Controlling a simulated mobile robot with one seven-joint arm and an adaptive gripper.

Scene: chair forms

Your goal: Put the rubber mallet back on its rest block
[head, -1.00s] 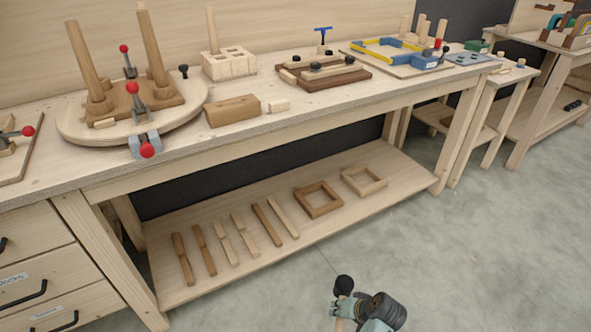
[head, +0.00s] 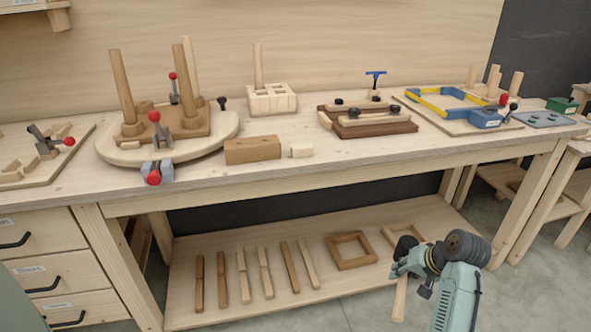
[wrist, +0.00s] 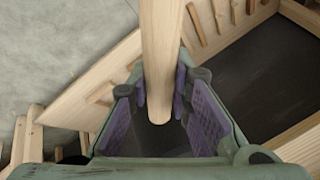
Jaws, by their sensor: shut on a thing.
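The mallet has a black head (head: 406,246) and a pale wooden handle (head: 399,300). My gripper (head: 402,268) is shut on the handle, in front of the bench's lower shelf. The handle hangs downward below the fingers in the head view. In the wrist view the handle (wrist: 162,50) runs between the purple finger pads of my gripper (wrist: 168,110). A brown wooden block (head: 252,150) lies near the bench's front edge, left of and above my gripper in the picture. It looks like the rest block, but I cannot be sure. A small pale piece (head: 301,151) sits at its right end.
The bench top (head: 350,155) is bare right of the block along its front. A round board with posts and red-knobbed clamps (head: 220,127) stands left of the block. A pale holed block (head: 271,100) stands behind it. The lower shelf (head: 300,305) holds wooden strips and frames.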

